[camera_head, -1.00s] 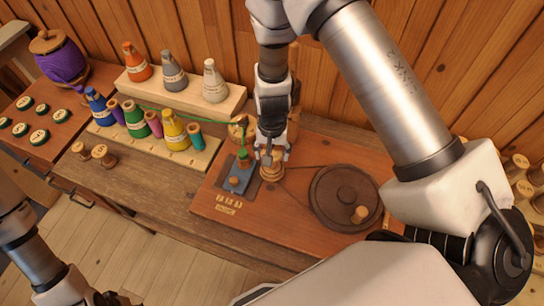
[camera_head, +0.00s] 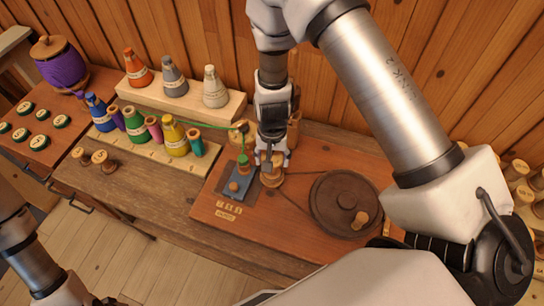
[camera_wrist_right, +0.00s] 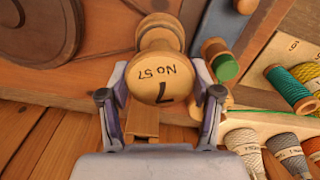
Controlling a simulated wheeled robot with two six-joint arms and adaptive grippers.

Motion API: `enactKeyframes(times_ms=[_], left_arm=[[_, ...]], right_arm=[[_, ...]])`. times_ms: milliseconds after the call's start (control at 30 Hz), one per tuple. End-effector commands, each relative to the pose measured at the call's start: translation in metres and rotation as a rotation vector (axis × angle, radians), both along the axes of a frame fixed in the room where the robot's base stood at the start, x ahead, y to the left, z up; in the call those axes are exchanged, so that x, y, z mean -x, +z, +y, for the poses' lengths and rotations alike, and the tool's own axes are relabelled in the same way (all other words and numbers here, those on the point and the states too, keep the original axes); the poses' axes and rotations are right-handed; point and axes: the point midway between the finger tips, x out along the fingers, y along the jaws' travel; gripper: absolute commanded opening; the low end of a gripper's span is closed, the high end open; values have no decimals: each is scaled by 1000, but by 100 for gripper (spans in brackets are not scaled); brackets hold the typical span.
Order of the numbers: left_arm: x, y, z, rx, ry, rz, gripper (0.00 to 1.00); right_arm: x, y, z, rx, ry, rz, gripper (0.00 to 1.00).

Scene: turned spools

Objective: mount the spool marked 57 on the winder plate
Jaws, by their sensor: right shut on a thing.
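The pale wooden spool marked No 57 (camera_wrist_right: 158,72) sits between the fingers of my right gripper (camera_wrist_right: 160,100), its marked end facing the wrist camera. In the head view my right gripper (camera_head: 272,152) is shut on it and points down over the winder board (camera_head: 285,225). A round wooden piece (camera_head: 271,180) shows just below the fingers, at the winder's plate position. I cannot tell whether the spool touches the plate, because the fingers and spool cover it. My left arm comes in at the lower left, its fingers out of view.
A dark wheel with a knob (camera_head: 345,203) lies right of the gripper. Thread cones and spools fill a rack (camera_head: 172,150) farther left. Two small spools (camera_head: 92,160) stand on the bench. More spools stand far right.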

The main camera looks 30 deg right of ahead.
Motion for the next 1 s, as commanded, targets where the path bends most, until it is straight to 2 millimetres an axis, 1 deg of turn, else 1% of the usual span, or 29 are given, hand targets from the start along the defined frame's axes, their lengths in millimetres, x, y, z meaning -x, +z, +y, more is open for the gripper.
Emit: enactKeyframes(times_ms=[700, 733, 767, 1000], left_arm=[[0, -11, 0, 0, 0, 0, 40], [0, -11, 0, 0, 0, 0, 40], [0, -10, 0, 0, 0, 0, 40], [0, -10, 0, 0, 0, 0, 40]], right_arm=[[0, -13, 0, 0, 0, 0, 28], [0, -12, 0, 0, 0, 0, 67], [0, -12, 0, 0, 0, 0, 74], [0, -12, 0, 0, 0, 0, 74]])
